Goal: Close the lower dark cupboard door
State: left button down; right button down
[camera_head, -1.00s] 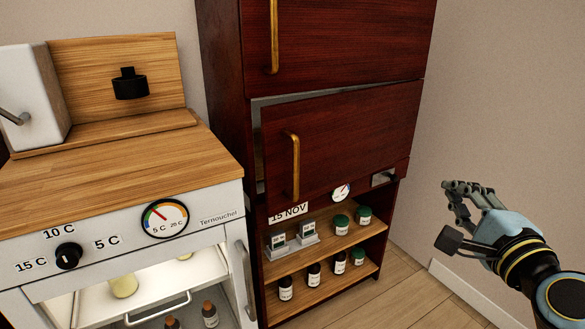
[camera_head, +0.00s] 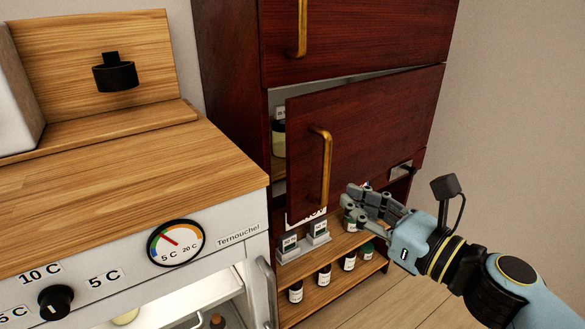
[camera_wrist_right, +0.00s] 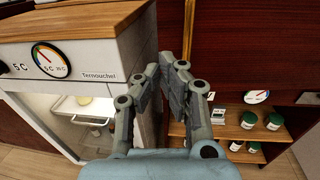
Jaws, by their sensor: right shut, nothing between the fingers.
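The lower dark cupboard door (camera_head: 385,130) is red-brown wood with an upright brass handle (camera_head: 326,165) near its left edge. It stands ajar, with a gap along its left and top edges; its right side is close to the cabinet. In the right wrist view the door (camera_wrist_right: 250,50) fills the upper right, and its handle shows at the top. My right gripper (camera_head: 352,206) is shut and empty, in front of the door's lower part and the shelves, right of the handle's lower end. I cannot tell if it touches the door. My left gripper is out of view.
An upper dark door (camera_head: 370,35) with a brass handle is above. Open shelves (camera_head: 338,247) below hold several small jars and two small boxes. A white, wood-topped appliance (camera_head: 215,262) with a dial stands close at left. Floor at right is clear.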

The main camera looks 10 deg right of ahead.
aim_at(293, 166)
jog(key=x, duration=1.2)
jog(key=shift+w, duration=0.2)
jog(key=shift+m+t+h, duration=0.3)
jog(key=shift+m+h, duration=0.2)
jog(key=shift+h, duration=0.2)
jog(key=x, duration=0.5)
jog(key=b+x, duration=0.1)
jog(key=x, duration=0.1)
jog(key=shift+w+a+f, duration=0.1)
jog(key=shift+a, duration=0.3)
jog(key=shift+d, duration=0.15)
jog(key=shift+s, duration=0.3)
